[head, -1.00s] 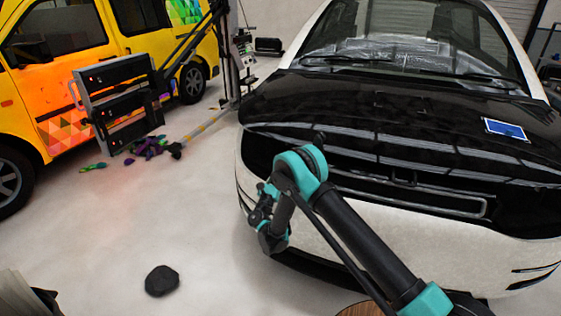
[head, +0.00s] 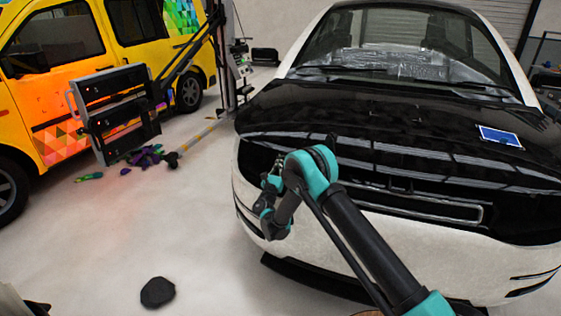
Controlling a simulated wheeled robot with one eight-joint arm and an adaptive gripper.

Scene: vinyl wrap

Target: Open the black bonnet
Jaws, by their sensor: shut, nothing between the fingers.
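The black bonnet (head: 400,115) of the white car is down and lies flush with the body. It is glossy, with strip-light reflections along its front. My arm reaches in from the bottom right and bends at a teal and black elbow in front of the car's nose. My gripper (head: 273,181) is small in the head view, at the left front of the car, in front of the dark grille area and below the bonnet's front edge. It is shut and empty. Its fingertips are hard to make out, and I cannot tell whether they touch the car.
A blue card (head: 500,136) lies on the bonnet's right side. A yellow van (head: 75,65) stands at the left, with a lamp panel (head: 118,110) on a stand before it. A dark round object (head: 157,292) lies on the floor. The floor left of the car is mostly clear.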

